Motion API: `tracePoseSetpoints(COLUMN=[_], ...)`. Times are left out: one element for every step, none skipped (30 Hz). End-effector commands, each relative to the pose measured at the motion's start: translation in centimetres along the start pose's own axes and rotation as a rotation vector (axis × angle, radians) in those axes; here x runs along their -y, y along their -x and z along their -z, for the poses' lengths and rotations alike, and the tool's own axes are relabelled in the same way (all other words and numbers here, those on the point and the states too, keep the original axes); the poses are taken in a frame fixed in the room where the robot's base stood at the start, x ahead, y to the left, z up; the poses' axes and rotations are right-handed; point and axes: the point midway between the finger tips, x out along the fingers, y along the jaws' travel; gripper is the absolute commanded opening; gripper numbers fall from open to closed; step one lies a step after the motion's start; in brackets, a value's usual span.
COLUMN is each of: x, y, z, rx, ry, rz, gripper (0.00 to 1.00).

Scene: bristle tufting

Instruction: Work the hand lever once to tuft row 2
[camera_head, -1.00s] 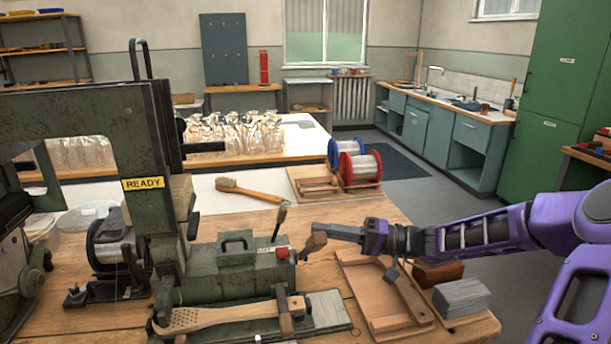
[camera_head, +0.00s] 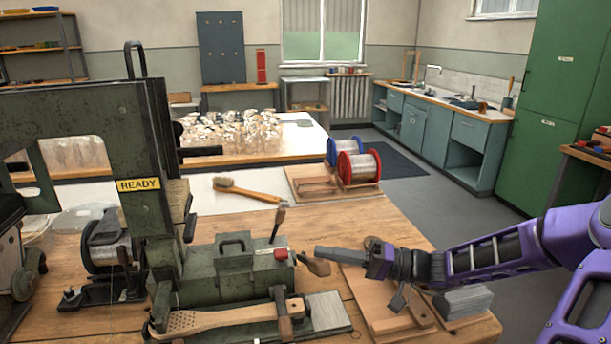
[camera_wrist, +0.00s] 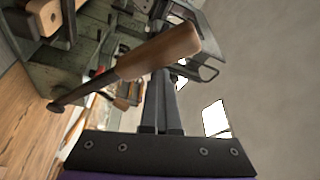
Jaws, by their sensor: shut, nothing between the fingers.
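The green tufting machine (camera_head: 226,275) stands at the left with a yellow READY sign (camera_head: 139,184). The hand lever's wooden handle (camera_head: 316,265) sticks out at the machine's right side, tilted down to the right. It shows large in the wrist view (camera_wrist: 165,52) on a dark shaft. My gripper (camera_head: 320,250) is shut and empty, its fingertips just above the handle; the handle crosses in front of the fingers (camera_wrist: 161,85) in the wrist view. I cannot tell for sure whether they touch. A perforated wooden brush body (camera_head: 210,320) lies at the machine's front.
A red button (camera_head: 281,253) and a short upright lever (camera_head: 278,222) sit on the machine's top. A wooden tray (camera_head: 375,305) and grey block (camera_head: 465,303) lie under my arm. Wire spools (camera_head: 358,168) and a brush (camera_head: 247,190) lie behind.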

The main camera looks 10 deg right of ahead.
Motion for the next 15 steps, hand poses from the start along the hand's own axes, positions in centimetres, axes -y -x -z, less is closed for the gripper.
tracePoseSetpoints(x=[-1.1, -1.0, -0.9, -0.8, -0.7, -0.4, -0.1, 0.2, 0.8, 1.2, 1.6, 2.3, 2.8, 2.1, 1.6], y=[0.3, 0.3, 0.3, 0.3, 0.2, 0.2, 0.1, 0.0, -0.1, -0.3, -0.4, -0.6, -0.8, 0.1, 1.3], z=[-1.3, -1.3, -1.2, -1.1, -0.9, -0.6, -0.3, 0.1, 0.7, 1.2, 1.8, 2.6, 3.2, 3.2, 3.2], rx=[0.021, 0.021, 0.021, 0.021, 0.020, 0.020, 0.019, 0.017, 0.016, 0.014, 0.013, 0.011, 0.008, 0.003, 0.001], ry=[-0.017, -0.017, -0.017, -0.016, -0.016, -0.015, -0.015, -0.014, -0.013, -0.011, -0.009, -0.007, -0.005, -0.008, -0.007], rz=[-0.017, -0.017, -0.017, -0.017, -0.017, -0.016, -0.015, -0.014, -0.011, -0.010, -0.008, -0.005, -0.003, -0.004, -0.003], gripper=[0.00, 0.00, 0.00, 0.00, 0.00, 0.00, 0.00, 0.00, 0.00, 0.00, 0.00, 0.00, 0.00, 0.00, 0.00])
